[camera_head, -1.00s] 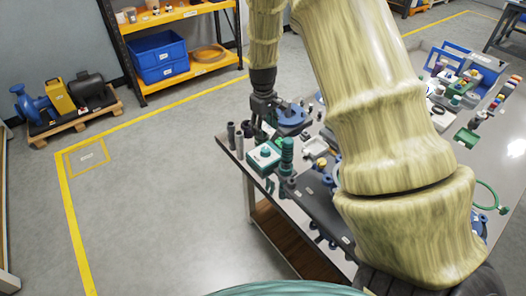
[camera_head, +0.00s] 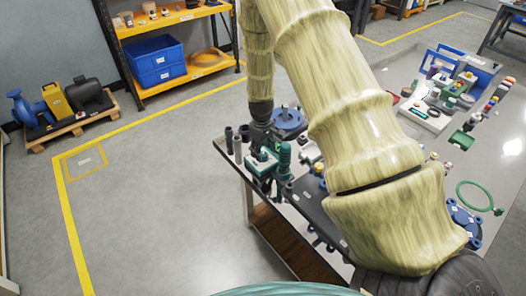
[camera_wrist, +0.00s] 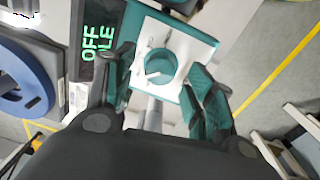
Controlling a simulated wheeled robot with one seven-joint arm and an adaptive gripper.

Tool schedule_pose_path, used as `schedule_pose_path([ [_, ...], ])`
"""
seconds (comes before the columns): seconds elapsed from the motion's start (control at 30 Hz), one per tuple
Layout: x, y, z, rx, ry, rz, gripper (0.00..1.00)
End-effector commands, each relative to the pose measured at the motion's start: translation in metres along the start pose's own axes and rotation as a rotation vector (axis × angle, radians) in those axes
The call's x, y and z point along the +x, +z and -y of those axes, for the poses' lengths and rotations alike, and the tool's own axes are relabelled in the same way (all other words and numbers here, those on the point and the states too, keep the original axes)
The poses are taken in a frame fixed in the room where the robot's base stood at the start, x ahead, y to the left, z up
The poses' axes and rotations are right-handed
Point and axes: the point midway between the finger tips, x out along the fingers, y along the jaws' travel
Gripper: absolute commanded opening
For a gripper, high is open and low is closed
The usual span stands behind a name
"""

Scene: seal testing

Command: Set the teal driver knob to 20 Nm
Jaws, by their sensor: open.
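The teal driver knob (camera_wrist: 158,66) is round with a white pointer mark. It sits on the white face (camera_wrist: 182,50) of a teal box. In the wrist view my gripper (camera_wrist: 163,75) is open, with one dark-and-teal finger on each side of the knob and gaps visible between. Whether the fingertips are level with the knob or above it I cannot tell. A dark display (camera_wrist: 98,42) beside the box shows green letters reading "OFF" and a partly cut-off second line. In the head view my gripper (camera_head: 262,148) is over the teal box (camera_head: 261,167), hiding the knob.
A teal-green upright tool (camera_head: 284,157) stands close beside the box. Dark cylinders (camera_head: 238,142) stand on its left. A blue flanged part (camera_head: 288,118) lies behind, also showing in the wrist view (camera_wrist: 28,88). The table's left edge is near, with open floor beyond.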

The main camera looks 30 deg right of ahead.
Motion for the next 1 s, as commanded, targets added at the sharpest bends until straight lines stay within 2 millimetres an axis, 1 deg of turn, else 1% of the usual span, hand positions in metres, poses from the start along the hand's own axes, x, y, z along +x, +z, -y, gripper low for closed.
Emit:
schedule_pose_path([
  [0.1, 0.009, 0.001, 0.0, -0.001, 0.0, 0.001, 0.54],
  [0.2, 0.013, 0.0, 0.0, -0.001, 0.0, 0.001, 0.54],
  [0.57, 0.016, 0.0, 0.001, -0.001, 0.0, 0.0, 0.54],
  [0.67, 0.016, 0.0, 0.001, -0.001, 0.0, 0.0, 0.38],
  [0.8, 0.016, 0.0, 0.0, -0.001, 0.0, 0.0, 0.12],
  [0.83, 0.016, 0.0, 0.0, -0.001, 0.0, 0.0, 0.08],
  [1.0, 0.016, 0.0, 0.0, 0.003, 0.0, 0.0, 0.08],
])
